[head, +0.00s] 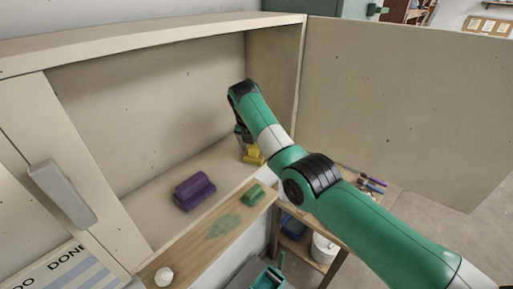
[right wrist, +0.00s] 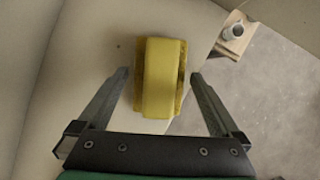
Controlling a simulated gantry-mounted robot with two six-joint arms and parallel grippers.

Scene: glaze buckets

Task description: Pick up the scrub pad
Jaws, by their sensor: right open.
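A yellow block-shaped pad (head: 253,155) with a raised middle rests on the cabinet floor near its right end. It also shows in the right wrist view (right wrist: 160,75), with a darker yellow base showing on both sides. My right gripper (head: 243,138) is over it. In the right wrist view the fingers (right wrist: 160,82) are apart, one on each side of the yellow pad, with gaps between. A similar purple pad (head: 194,192) lies farther left on the cabinet floor. A small green pad (head: 254,195) lies on the wooden ledge. Which is the scrub pad is unclear. My left gripper is out of view.
The cabinet's right side wall (head: 287,85) stands close to my right arm, and its door (head: 410,100) hangs open. A round white thing (head: 164,276) sits on the ledge (head: 190,262). A low bench with tools (head: 371,184) and a white bucket (head: 324,249) stand at the right.

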